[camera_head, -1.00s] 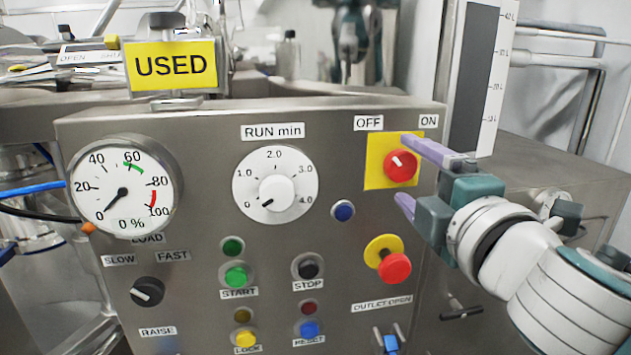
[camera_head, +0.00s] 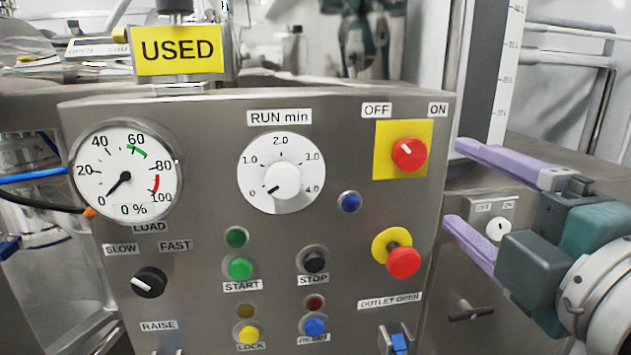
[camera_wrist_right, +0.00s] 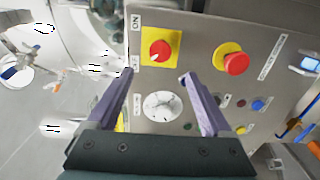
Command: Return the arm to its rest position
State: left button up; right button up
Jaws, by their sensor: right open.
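My right gripper (camera_head: 455,185) is at the right of the head view, its two purple fingers spread apart and empty. It is beside the right edge of the steel control panel (camera_head: 215,225). The red OFF/ON switch (camera_head: 409,154) on its yellow plate is left of the fingertips, not touched; its pointer slants up and left toward OFF. In the right wrist view the open fingers (camera_wrist_right: 157,78) point at the panel, with the red switch (camera_wrist_right: 160,50) ahead of them. My left gripper is not in view.
The panel carries a load gauge (camera_head: 125,172) near zero, a RUN dial (camera_head: 281,173), several push buttons, and a red mushroom button (camera_head: 403,262) on a yellow collar close to the lower finger. A yellow USED sign (camera_head: 178,50) stands above. A small switch (camera_head: 499,229) is behind the fingers.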

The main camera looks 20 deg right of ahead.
jog(key=s+f+m+g, duration=0.6)
jog(key=f+m+g, duration=0.2)
jog(key=f+m, duration=0.2)
jog(key=s+a+f+m+g+y, duration=0.35)
jog(key=s+a+f+g, duration=0.3)
jog(key=s, duration=0.35)
notch_tip(320, 180, up, 27)
jog(key=p, duration=2.7)
jog(key=shift+w+a+y, duration=0.15)
jog(key=shift+a+y, duration=0.15)
jog(key=shift+y, duration=0.05)
jog(key=shift+t, duration=0.25)
jog(key=shift+d, duration=0.1)
